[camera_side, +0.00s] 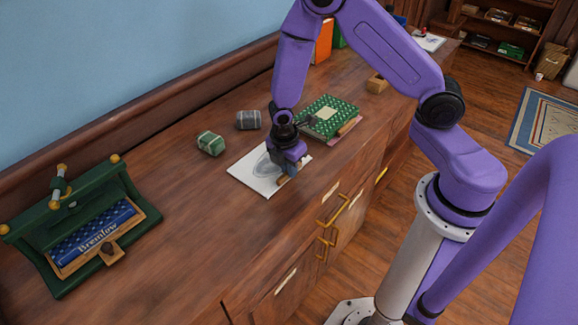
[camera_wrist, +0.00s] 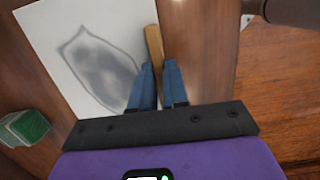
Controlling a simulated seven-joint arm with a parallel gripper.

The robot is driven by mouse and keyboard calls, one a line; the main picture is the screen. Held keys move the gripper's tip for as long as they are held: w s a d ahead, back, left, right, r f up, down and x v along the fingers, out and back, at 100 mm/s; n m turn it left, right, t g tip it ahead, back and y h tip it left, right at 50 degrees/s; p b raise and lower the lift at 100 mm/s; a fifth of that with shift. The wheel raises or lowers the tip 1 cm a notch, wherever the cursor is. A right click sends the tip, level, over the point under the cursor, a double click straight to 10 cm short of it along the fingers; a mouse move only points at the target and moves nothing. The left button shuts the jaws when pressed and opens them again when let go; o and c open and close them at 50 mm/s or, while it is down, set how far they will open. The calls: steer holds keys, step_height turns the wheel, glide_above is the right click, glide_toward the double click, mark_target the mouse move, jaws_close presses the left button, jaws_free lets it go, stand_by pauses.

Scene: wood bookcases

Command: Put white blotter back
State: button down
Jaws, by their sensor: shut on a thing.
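The white blotter (camera_side: 250,172) is a flat white sheet with a grey leaf-like smudge, on the wooden counter near its front edge. It also fills the upper left of the wrist view (camera_wrist: 62,52). A narrow wooden strip (camera_wrist: 154,45) lies along its edge. My gripper (camera_side: 284,178) is over the blotter's right side, pointing down. In the wrist view its blue fingers (camera_wrist: 158,84) are closed on the end of the wooden strip. Whether the blotter is raised off the counter I cannot tell. The fingertips are partly hidden in the side view.
A green frame (camera_side: 75,230) with a blue "Brenlow" panel (camera_side: 100,230) stands at left. A green roll-like block (camera_side: 211,143) and a grey one (camera_side: 248,120) lie behind the blotter. A green dotted pad (camera_side: 328,115) lies to the right. Bare counter separates frame and blotter.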

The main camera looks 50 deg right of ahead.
steer(key=c, duration=1.1)
jaws_free()
steer(key=shift+f, duration=0.1)
step_height(320, 180, up, 11)
steer(key=a, duration=0.2)
steer(key=shift+s+a+r+m+y, duration=0.1)
steer(key=shift+s+r+m+y, duration=0.55)
steer(key=shift+s+r, duration=2.35)
steer(key=shift+s+a+r+m+y, duration=0.1)
steer(key=shift+s+r+m, duration=1)
steer(key=shift+s, duration=3.7)
steer(key=shift+s+a+r+m+y, duration=0.1)
steer(key=shift+s+r+m+y, duration=0.55)
steer(key=shift+s+r, duration=2.3)
steer(key=shift+s+f+m+h, duration=0.3)
steer(key=shift+s+f, duration=0.6)
steer(key=shift+f, duration=0.05)
